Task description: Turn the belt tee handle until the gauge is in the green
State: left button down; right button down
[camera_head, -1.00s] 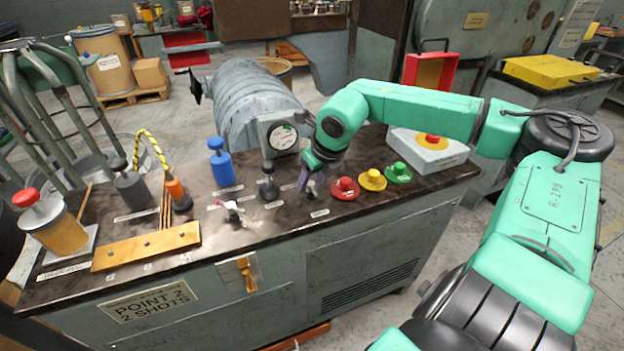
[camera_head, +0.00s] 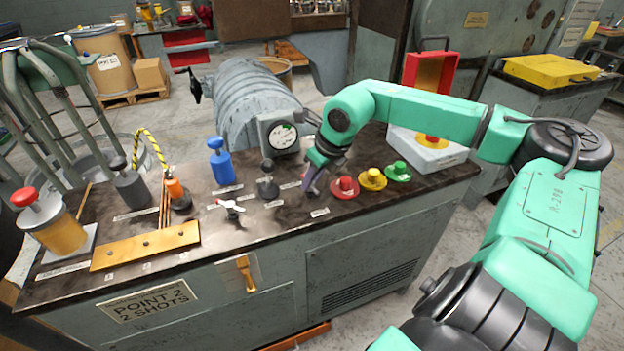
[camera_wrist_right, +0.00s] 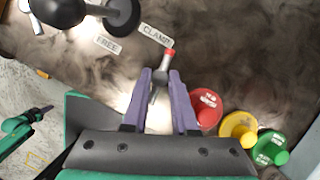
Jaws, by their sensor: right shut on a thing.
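My right gripper (camera_head: 309,186) is low over the bench top, left of the red button. In the right wrist view, its purple fingers (camera_wrist_right: 160,90) are shut on a small metal handle (camera_wrist_right: 158,84) with a red tip. The fingers hide part of it, and I cannot tell whether it is the belt tee. A white tee-shaped handle with a red end (camera_head: 230,207) stands apart, further left. The round gauge (camera_head: 283,136) is at the back of the bench; its needle is too small to read. A teal arm end, apparently my left gripper (camera_wrist_right: 40,112), shows at the wrist view's left edge.
Red (camera_head: 345,187), yellow (camera_head: 373,179) and green (camera_head: 398,171) buttons stand close to the right of my gripper. A black-knobbed lever (camera_head: 268,180) and a blue bottle-like part (camera_head: 221,162) stand to its left. CLAMP (camera_wrist_right: 156,36) and FREE (camera_wrist_right: 108,42) labels lie near the held handle.

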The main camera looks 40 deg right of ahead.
jog(key=shift+n+y, duration=0.4)
jog(key=shift+n, duration=0.5)
jog(key=shift+r+n+y, duration=0.1)
jog(key=shift+n+y, duration=0.2)
jog(key=shift+n, duration=0.5)
jog(key=shift+d+r+n+g+y+p, duration=0.15)
jog(key=shift+n+g+y+p, duration=0.2)
jog(key=shift+n+p, duration=0.8)
jog(key=shift+w+n+g+y+p, duration=0.1)
jog(key=shift+n+g+y+p, duration=0.2)
jog(key=shift+n+p, duration=0.7)
jog(key=shift+f+n, duration=0.25)
jog(key=c, duration=0.7)
grip_release()
